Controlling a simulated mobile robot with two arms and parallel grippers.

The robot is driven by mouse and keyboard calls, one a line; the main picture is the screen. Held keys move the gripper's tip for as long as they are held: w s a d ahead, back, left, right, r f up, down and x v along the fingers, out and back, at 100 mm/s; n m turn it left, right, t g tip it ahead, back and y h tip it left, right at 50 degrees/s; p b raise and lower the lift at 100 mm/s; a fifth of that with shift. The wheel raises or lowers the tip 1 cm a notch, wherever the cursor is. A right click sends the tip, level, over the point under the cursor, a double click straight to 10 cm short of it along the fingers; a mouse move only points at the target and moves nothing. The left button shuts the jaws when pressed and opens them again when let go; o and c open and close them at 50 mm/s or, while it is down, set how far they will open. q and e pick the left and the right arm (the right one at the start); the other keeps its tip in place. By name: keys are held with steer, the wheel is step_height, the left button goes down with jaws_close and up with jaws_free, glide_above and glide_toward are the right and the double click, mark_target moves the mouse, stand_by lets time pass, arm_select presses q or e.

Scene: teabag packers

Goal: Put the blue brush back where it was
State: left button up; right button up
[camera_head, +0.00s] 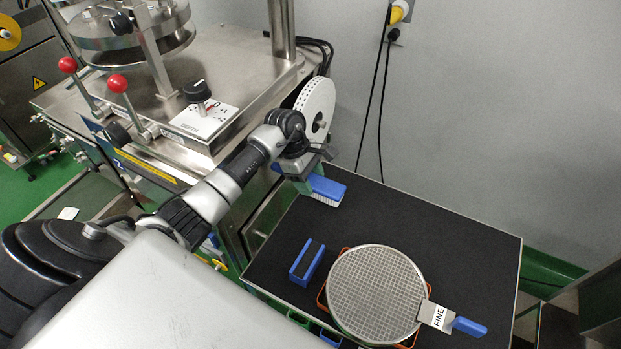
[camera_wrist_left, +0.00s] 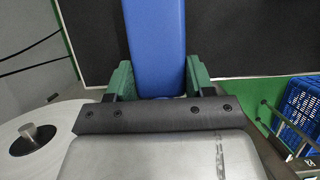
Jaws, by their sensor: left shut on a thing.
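The blue brush (camera_head: 327,187) has a blue back and pale bristles that face down; it is over the far left part of the black table top (camera_head: 420,225). My left gripper (camera_head: 308,178) is shut on it. In the left wrist view the blue brush (camera_wrist_left: 156,40) stands between the two green fingers of the left gripper (camera_wrist_left: 160,78) and points away from the wrist. I cannot tell whether the bristles touch the table. My right gripper is not in view.
A blue block with a dark slot (camera_head: 307,262) lies on the table. Right of it is a round mesh sieve (camera_head: 375,290) labelled FINE, with a blue handle (camera_head: 469,327). A steel machine (camera_head: 215,100) with a white reel (camera_head: 317,108) stands left. The table's back right is clear.

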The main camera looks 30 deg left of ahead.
arm_select(q)
steer(key=shift+f, duration=0.6)
steer(key=shift+f, duration=0.2)
steer(key=o, duration=1.2)
steer(key=shift+r, duration=0.1)
